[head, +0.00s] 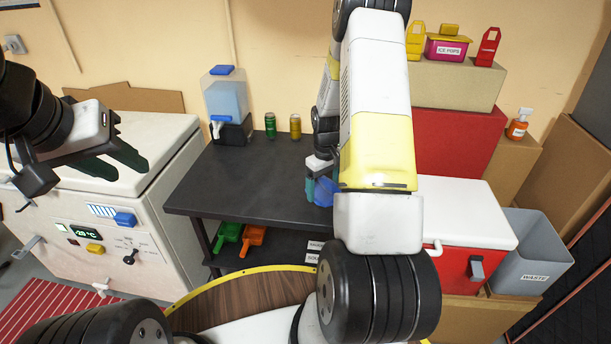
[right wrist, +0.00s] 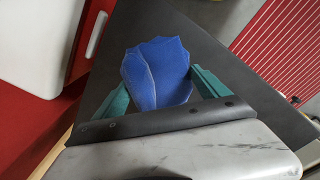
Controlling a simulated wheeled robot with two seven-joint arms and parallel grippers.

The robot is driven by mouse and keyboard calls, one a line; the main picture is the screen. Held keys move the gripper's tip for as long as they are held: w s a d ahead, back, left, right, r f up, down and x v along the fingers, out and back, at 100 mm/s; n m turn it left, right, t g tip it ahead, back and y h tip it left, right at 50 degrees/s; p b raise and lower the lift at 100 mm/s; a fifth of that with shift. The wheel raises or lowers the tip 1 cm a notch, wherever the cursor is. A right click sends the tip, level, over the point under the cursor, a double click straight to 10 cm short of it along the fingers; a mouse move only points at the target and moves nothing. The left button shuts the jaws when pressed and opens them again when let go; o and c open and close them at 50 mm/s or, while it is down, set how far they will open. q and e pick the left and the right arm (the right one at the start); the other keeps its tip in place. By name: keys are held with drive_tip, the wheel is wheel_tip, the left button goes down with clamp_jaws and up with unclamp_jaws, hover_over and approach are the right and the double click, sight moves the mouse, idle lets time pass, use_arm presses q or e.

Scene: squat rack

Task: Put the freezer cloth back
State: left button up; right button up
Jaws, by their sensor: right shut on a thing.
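The blue cloth (head: 323,191) shows at the right part of the dark table, partly hidden behind my right arm. In the right wrist view the bunched blue cloth (right wrist: 156,75) stands up between the green fingers of my right gripper (right wrist: 160,92), which is shut on it. In the head view the right gripper (head: 312,185) is mostly hidden by my arm. My left gripper (head: 125,160) hangs over the white freezer (head: 130,185) at the left, with its dark green fingers seen from the side; the gap between them is unclear. I see nothing held in it.
The dark table (head: 240,180) holds a blue-lidded water dispenser (head: 226,95), a green can (head: 270,125) and a yellow can (head: 295,126). Green and orange scoops (head: 252,237) lie on the shelf below. A red cooler (head: 465,262) and a grey waste bin (head: 535,255) stand right.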

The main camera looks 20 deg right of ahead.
sight(320, 189)
drive_tip(key=shift+w+a, duration=0.15)
drive_tip(key=shift+w, duration=0.4)
drive_tip(key=shift+w+a+f, duration=0.1)
drive_tip(key=shift+w+f, duration=0.15)
drive_tip(key=shift+w, duration=0.05)
drive_tip(key=shift+f, duration=1.55)
drive_tip(key=shift+f, duration=0.2)
drive_tip(key=o, duration=1.3)
drive_tip(key=shift+r, duration=0.1)
